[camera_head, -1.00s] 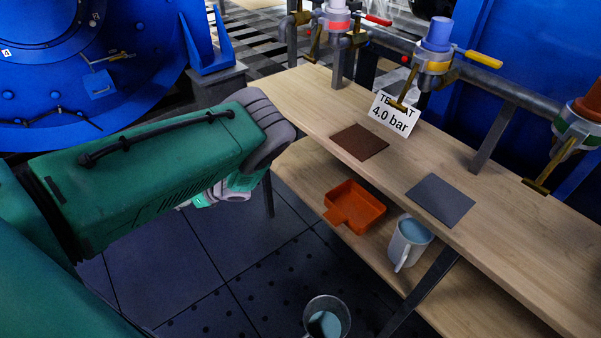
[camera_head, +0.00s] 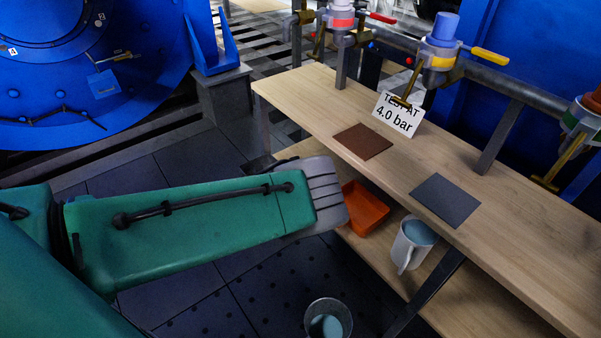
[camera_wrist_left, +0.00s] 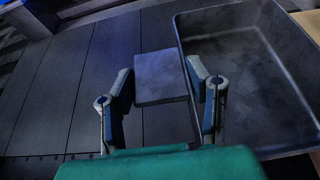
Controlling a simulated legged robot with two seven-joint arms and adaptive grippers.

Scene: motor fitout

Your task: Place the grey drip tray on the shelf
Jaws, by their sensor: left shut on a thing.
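The grey drip tray (camera_wrist_left: 240,75) fills the right side of the left wrist view, a deep dark-grey pan with a flat square tab (camera_wrist_left: 162,78). My left gripper (camera_wrist_left: 160,70) has its two fingers on either side of that tab and is shut on it. In the head view my left forearm hides this gripper and most or all of the tray. The lower wooden shelf (camera_head: 425,290) runs under the bench top, and its far-left part is behind my forearm. My right gripper is in neither view.
An orange tray (camera_head: 367,208) and a white mug (camera_head: 411,243) stand on the lower shelf. The bench top (camera_head: 300,90) bears a brown mat (camera_head: 362,141), a grey mat (camera_head: 444,199) and a test sign (camera_head: 397,114). A bucket (camera_head: 328,320) stands on the floor. Pipes with valves run behind.

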